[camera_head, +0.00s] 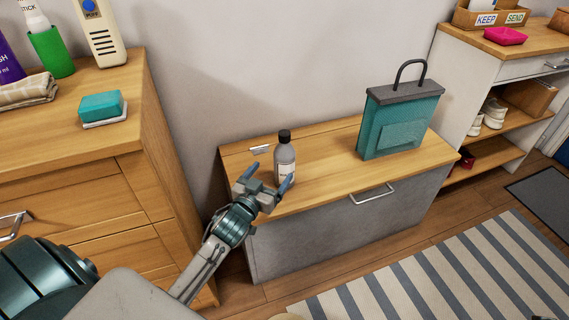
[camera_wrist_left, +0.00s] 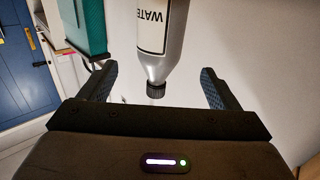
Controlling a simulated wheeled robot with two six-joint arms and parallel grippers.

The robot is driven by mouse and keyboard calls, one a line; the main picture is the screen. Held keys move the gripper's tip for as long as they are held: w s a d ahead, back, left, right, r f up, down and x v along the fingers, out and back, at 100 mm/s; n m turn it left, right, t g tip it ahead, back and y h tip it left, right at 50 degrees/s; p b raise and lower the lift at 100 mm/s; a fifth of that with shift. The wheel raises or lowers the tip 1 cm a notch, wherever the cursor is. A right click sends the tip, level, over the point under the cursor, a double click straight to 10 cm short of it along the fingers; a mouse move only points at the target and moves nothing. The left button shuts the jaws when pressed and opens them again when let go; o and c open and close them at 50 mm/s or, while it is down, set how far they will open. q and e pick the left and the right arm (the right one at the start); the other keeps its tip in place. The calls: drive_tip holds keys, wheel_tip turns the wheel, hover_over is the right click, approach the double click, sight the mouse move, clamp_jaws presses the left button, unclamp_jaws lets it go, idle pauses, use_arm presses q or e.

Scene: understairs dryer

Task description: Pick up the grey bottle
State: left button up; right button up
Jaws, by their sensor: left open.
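The grey bottle (camera_head: 285,157) with a black cap stands upright on the wooden top of a low grey cabinet (camera_head: 335,230). My left gripper (camera_head: 268,177) is open and empty, right by the near side of the bottle. In the left wrist view the bottle (camera_wrist_left: 172,35) appears cap-down, with a white label reading "WATE". There it shows between the two spread fingers of my left gripper (camera_wrist_left: 158,70), without visible contact. The base of the bottle is cut off in that view. My right gripper is not in view.
A teal bag-like case (camera_head: 400,122) with a dark handle stands right of the bottle. A small white label (camera_head: 260,149) lies behind it. A taller wooden dresser (camera_head: 85,175) borders the cabinet on the left. Open shelves (camera_head: 500,125) stand right.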

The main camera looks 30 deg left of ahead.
sight(287, 150)
use_arm(q)
drive_tip(key=shift+w+r, duration=0.15)
drive_tip(key=shift+w, duration=0.15)
drive_tip(key=w+b, duration=0.1)
drive_tip(key=w, duration=0.9)
drive_tip(key=shift+w+a, duration=0.15)
drive_tip(key=shift+w, duration=0.05)
drive_tip(key=c, duration=1.2)
drive_tip(key=shift+c, duration=0.7)
drive_tip(key=shift+r, duration=0.1)
